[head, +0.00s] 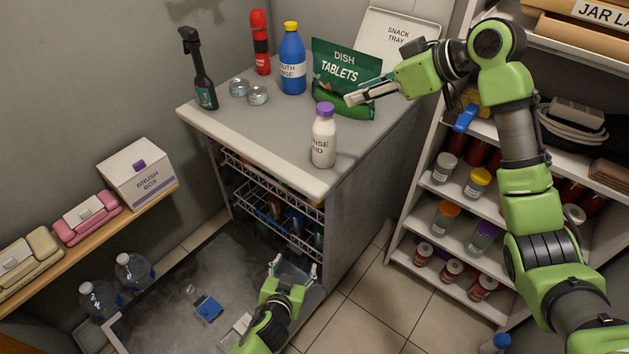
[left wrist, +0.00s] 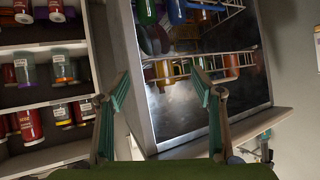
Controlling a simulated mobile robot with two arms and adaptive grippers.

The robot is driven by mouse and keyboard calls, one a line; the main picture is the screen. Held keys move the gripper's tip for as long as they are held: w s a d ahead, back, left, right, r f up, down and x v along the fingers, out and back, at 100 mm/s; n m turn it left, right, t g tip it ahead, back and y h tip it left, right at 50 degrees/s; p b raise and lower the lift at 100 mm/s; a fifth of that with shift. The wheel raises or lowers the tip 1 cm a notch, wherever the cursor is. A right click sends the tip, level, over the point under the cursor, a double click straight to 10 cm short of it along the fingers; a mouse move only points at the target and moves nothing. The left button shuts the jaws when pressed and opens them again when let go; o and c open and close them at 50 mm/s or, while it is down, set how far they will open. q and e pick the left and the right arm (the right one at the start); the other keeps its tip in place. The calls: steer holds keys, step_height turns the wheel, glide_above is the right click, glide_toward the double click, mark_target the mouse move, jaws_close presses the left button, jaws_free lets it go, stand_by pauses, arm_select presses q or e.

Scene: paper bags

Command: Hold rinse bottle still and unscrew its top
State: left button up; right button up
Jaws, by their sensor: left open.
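A white bottle with a purple cap (head: 323,140), its label partly reading "NSE AID", stands upright near the counter's front corner. A blue bottle with a yellow cap (head: 292,62), labelled "OUTH NSE", stands upright further back. Both caps are on. My left gripper (head: 293,268) is open and empty, low in front of the counter, well below both bottles; its spread fingers also show in the left wrist view (left wrist: 159,82). My right gripper (head: 352,97) is above the counter, in front of the green pouch and right of the white bottle, apart from it; its finger gap is unclear.
The green dish tablets pouch (head: 341,66) is close behind my right gripper. A red flask (head: 260,42), a dark spray bottle (head: 198,70) and small tins (head: 257,95) stand at the back left. Below, the lowered dishwasher door (head: 170,310) and wire rack (head: 262,180) are near my left gripper.

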arm_select(q)
steer(key=w+d+r+t, duration=0.2)
steer(key=w+r, duration=0.1)
steer(key=r, duration=0.5)
steer(key=w+d+r+t, duration=0.1)
steer(key=w+d+r, duration=0.1)
steer(key=r, duration=0.5)
steer(key=n+t+h, duration=0.1)
steer(key=n+t, duration=0.1)
steer(key=t, duration=0.1)
glide_toward(323, 148)
steer(key=w, duration=0.4)
steer(key=w+d, duration=0.1)
steer(key=w, duration=0.4)
steer(key=w+d+f, duration=0.1)
steer(key=w, duration=0.3)
steer(key=shift+w, duration=0.15)
